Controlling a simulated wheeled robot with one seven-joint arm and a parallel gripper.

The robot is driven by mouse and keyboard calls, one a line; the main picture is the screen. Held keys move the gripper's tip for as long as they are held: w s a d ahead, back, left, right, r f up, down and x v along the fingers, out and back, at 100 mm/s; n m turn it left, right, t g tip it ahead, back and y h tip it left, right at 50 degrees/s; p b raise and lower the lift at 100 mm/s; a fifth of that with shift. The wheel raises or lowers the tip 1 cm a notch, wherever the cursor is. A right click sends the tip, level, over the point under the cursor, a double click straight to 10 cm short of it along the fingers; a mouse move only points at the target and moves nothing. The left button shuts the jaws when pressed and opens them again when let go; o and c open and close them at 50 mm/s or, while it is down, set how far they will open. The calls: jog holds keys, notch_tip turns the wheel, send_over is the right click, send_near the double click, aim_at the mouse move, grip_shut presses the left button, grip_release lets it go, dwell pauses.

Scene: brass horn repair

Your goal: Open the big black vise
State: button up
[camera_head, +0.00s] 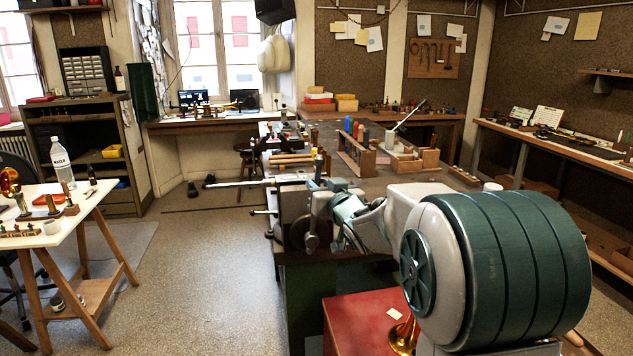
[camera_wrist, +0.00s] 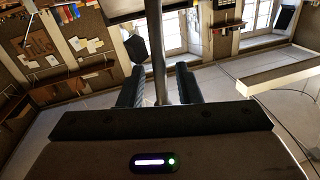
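The dark vise (camera_head: 291,204) stands at the near end of the workbench in the head view, partly hidden by my arm. A thin bar with a rounded end (camera_head: 262,212) sticks out to its left. My gripper is beside the vise there, but its fingers are hard to make out. In the wrist view my gripper (camera_wrist: 161,88) has its two black fingers apart. A dark grey rod (camera_wrist: 158,45), which looks like the vise handle, runs between them with a visible gap on each side. I cannot tell whether its lower end touches the gripper.
The workbench (camera_head: 390,184) carries a wooden rack (camera_head: 356,155) with coloured handles and other tools. A red cabinet top (camera_head: 358,318) lies below my arm, with a brass horn part (camera_head: 404,335) on it. A white trestle table (camera_head: 85,205) stands left.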

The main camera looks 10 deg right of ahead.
jog(key=shift+w+a, duration=0.2)
jog(key=shift+w, duration=1.05)
jog(key=shift+c, duration=0.3)
grip_shut()
